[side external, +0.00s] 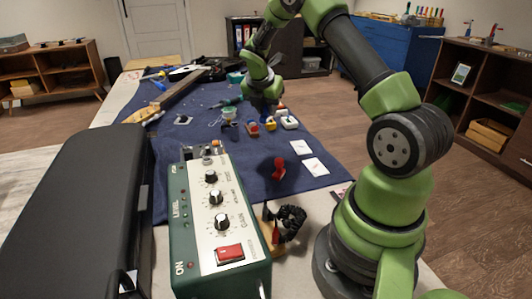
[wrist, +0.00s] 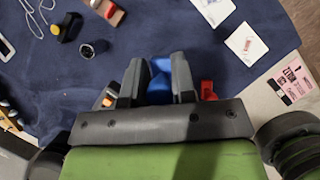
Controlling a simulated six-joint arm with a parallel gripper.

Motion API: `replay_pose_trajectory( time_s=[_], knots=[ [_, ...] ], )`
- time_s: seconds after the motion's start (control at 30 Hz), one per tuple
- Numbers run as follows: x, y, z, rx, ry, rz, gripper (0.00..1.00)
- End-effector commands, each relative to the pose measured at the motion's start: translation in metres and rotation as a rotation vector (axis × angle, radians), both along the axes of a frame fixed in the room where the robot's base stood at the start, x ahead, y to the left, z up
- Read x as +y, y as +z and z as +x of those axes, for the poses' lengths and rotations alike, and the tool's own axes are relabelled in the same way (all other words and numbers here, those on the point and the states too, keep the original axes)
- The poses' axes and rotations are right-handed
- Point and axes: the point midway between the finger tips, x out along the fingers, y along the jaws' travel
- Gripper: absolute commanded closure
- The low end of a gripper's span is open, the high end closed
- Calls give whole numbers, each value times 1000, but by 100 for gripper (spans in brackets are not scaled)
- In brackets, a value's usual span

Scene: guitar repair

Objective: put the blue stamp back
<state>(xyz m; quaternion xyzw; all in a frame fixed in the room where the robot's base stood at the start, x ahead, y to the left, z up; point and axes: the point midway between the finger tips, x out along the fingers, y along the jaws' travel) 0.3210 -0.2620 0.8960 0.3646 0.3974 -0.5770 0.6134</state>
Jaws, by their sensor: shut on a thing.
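The blue stamp (wrist: 160,78) shows in the wrist view as a blue shape between the two fingers of my gripper (wrist: 161,75). My gripper is shut on it, and the fingers and palm hide much of its shape. In the side external view my gripper (side external: 264,104) is at the far part of the blue mat, over a group of small items, and I cannot make out the held stamp there. A red stamp-like piece (side external: 278,168) stands on the mat nearer the camera, left of two white cards (side external: 315,167).
A green pedal box (side external: 212,215) and a black case (side external: 80,205) fill the near left. Small coloured items, including a yellow one (side external: 270,124) and a white one (side external: 290,122), stand near my gripper. The mat (side external: 240,165) is clear between them and the red piece.

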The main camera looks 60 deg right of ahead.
Motion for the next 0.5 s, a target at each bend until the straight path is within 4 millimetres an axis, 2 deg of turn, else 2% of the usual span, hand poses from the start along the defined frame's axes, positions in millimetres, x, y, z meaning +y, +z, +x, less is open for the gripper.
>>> replay_pose_trajectory(
  time_s=[0.2,0.5],
  knots=[
    [1,-43,-1,4,1,3,91],
    [1,-81,-1,3,1,2,91]
  ],
)
